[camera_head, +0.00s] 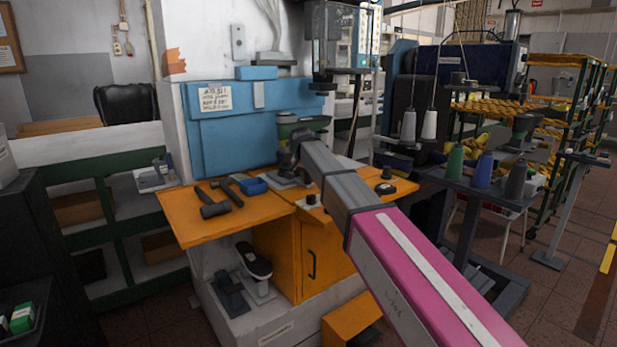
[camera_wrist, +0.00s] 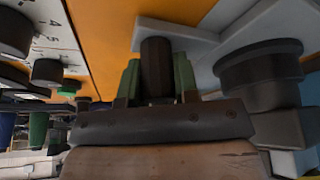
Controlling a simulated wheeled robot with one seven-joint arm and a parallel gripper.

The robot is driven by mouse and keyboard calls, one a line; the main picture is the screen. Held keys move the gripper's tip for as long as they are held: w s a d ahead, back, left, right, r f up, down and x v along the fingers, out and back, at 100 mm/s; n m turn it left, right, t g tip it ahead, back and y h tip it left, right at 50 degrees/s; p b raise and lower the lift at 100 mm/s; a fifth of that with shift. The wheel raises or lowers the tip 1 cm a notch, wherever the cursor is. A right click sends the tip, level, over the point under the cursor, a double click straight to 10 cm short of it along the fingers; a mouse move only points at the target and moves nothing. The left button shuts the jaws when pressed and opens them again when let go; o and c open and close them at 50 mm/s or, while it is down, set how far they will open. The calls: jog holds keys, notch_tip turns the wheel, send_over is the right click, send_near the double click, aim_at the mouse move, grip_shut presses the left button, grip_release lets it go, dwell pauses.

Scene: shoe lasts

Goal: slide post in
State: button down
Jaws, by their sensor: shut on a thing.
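In the wrist view, my gripper (camera_wrist: 157,88) has its two green-sided fingers on either side of a dark brown post (camera_wrist: 157,62) and is shut on it. The post's far end lies over or against a light grey piece (camera_wrist: 177,32) on the orange surface. I cannot tell whether the post is inside an opening there. In the head view, my gripper (camera_head: 292,168) is low over the orange bench (camera_head: 235,217), beside a grey base (camera_head: 284,181). My arm hides part of that spot, and the post cannot be made out there.
A hammer (camera_head: 213,208) and a blue tray (camera_head: 251,186) lie left of my gripper. Dark knobs (camera_head: 385,188) stand to the right. A wide dark round part (camera_wrist: 259,72) is close on the right in the wrist view. A blue machine panel (camera_head: 235,130) rises behind the bench.

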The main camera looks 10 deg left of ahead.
jog(key=w+d, duration=0.8)
jog(key=w, duration=0.1)
jog(key=w+d, duration=0.4)
jog(key=w, duration=0.1)
jog(key=shift+r, duration=0.1)
jog(key=c, duration=0.9)
grip_release()
jog(key=shift+w+d, duration=0.1)
jog(key=shift+o, duration=0.2)
jog(key=shift+s+r, duration=0.2)
jog(key=shift+r, duration=0.05)
jog(key=v, duration=1)
jog(key=shift+r, duration=0.1)
